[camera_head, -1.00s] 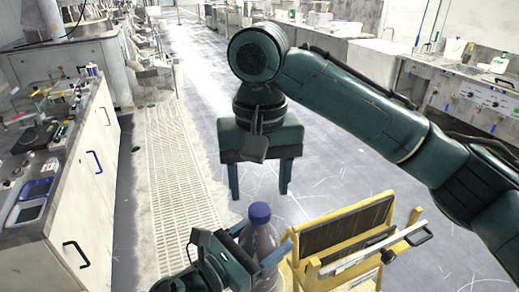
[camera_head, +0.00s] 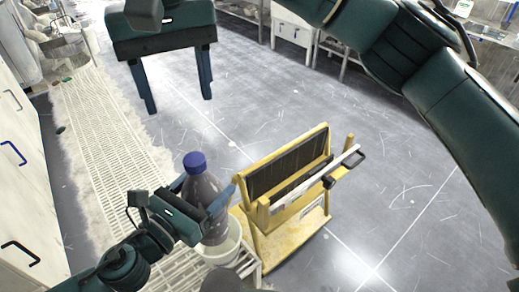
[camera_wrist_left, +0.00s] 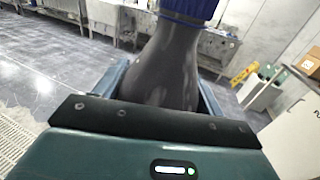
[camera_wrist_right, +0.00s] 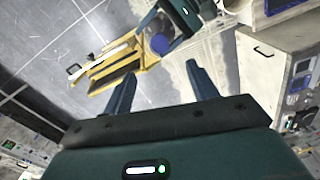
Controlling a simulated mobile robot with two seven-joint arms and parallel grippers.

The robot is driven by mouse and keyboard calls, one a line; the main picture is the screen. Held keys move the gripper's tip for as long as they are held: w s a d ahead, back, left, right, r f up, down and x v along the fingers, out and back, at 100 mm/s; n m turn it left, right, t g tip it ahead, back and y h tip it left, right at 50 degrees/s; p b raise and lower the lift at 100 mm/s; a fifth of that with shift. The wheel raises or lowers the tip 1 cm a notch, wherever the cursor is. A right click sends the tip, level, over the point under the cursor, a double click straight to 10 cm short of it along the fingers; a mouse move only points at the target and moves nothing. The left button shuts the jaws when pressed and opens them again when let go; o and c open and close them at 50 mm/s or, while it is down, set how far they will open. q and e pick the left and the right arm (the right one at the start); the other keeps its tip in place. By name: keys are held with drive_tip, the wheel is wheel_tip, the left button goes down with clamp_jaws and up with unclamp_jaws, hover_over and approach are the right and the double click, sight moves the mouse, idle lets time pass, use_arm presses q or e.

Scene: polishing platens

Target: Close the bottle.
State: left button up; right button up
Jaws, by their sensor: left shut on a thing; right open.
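The bottle (camera_head: 211,225) is dark and translucent, with a blue cap (camera_head: 194,162) sitting on its top; I cannot tell how tight the cap is. My left gripper (camera_head: 208,190) is shut around the bottle's body below the cap. In the left wrist view the bottle (camera_wrist_left: 165,70) rises between the fingers, and the cap (camera_wrist_left: 190,8) is cut by the top edge. My right gripper (camera_head: 176,98) is open and empty, apart from the bottle. In the right wrist view the cap (camera_wrist_right: 160,43) shows beyond the open fingers (camera_wrist_right: 160,85).
The bottle's base is at a white round container (camera_head: 221,247) beside a white grating (camera_head: 105,130). A yellow stand (camera_head: 285,190) with dark panels is just to the right. White cabinets (camera_head: 25,160) line the left. The floor between the stand and the right gripper is clear.

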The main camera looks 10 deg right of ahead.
drive_tip(key=w+a+f+t+y, duration=0.1)
drive_tip(key=w+a+f+y, duration=0.1)
drive_tip(key=w+f+y, duration=0.35)
drive_tip(key=w+a+f+t+y, duration=0.1)
drive_tip(key=w+f+y, duration=0.15)
drive_tip(key=f, duration=0.65)
drive_tip(key=w+d+f+m+t, duration=0.1)
drive_tip(key=w+d+f+t, duration=0.1)
drive_tip(key=d+f, duration=0.3)
drive_tip(key=w+d+f+m+t, duration=0.1)
drive_tip(key=w+d+f+t, duration=0.15)
drive_tip(key=f, duration=0.35)
drive_tip(key=s+d+f+t+h, duration=0.1)
drive_tip(key=s+d+f, duration=0.2)
drive_tip(key=s+f, duration=0.25)
drive_tip(key=s+d+f+t, duration=0.2)
drive_tip(key=s+d+f, duration=0.2)
drive_tip(key=f, duration=0.2)
drive_tip(key=s+d+f+h, duration=0.2)
drive_tip(key=s+d+f, duration=0.1)
drive_tip(key=s, duration=0.4)
drive_tip(key=s+d+f+n+t+h, duration=0.1)
drive_tip(key=s+d+f, duration=0.2)
drive_tip(key=s+d, duration=0.2)
drive_tip(key=shift+s+d+h, duration=0.35)
drive_tip(key=shift+s+h, duration=0.05)
drive_tip(key=shift+s, duration=0.5)
